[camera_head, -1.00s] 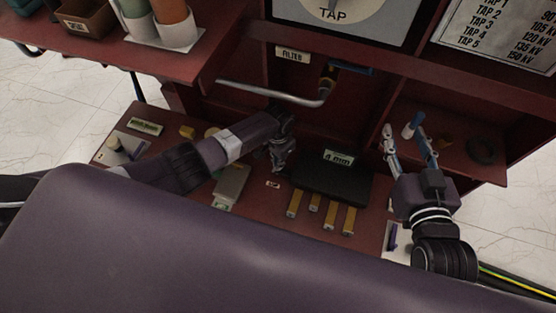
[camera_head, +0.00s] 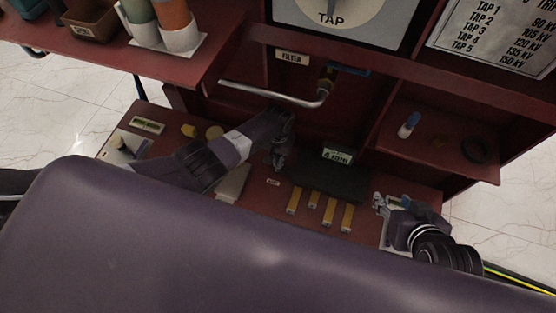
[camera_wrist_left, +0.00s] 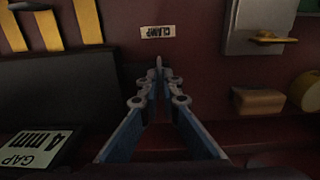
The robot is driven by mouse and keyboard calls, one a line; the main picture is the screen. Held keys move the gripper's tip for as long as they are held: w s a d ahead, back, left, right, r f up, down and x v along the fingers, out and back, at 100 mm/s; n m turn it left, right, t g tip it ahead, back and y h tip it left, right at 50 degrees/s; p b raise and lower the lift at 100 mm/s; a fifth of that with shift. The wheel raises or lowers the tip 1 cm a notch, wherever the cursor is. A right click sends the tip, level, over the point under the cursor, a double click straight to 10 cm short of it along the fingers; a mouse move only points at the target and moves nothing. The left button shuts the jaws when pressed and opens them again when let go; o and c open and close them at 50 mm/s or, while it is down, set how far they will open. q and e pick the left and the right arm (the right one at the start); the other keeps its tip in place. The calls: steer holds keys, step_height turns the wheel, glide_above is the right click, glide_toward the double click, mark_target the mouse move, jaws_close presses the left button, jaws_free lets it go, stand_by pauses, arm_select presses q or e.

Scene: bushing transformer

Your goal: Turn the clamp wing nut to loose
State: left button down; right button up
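The CLAMP label (camera_wrist_left: 157,31) reads upside down in the left wrist view; it is a small pale tag on the red bench in the head view (camera_head: 273,183). Beside it a grey plate (camera_wrist_left: 240,25) carries a flat brass piece (camera_wrist_left: 265,39) that looks like the wing nut. In the head view the plate (camera_head: 232,184) is partly behind my left arm, and the wing nut is not clear. My left gripper (camera_wrist_left: 158,72) has its fingertips together with nothing between them, apart from the brass piece. My right gripper (camera_head: 383,203) is low at the bench's right end; its finger gap is unclear.
A black block with a 4 mm GAP label (camera_head: 338,156) and several brass strips (camera_head: 311,207) lies right of the CLAMP label. A grey pipe (camera_head: 270,93) runs above my left gripper. A right shelf (camera_head: 450,157) holds small parts.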

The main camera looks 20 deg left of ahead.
arm_select(q)
steer(key=c, duration=2.2)
jaws_free()
steer(key=shift+o, duration=0.2)
steer(key=shift+r, duration=0.1)
step_height(320, 180, up, 12)
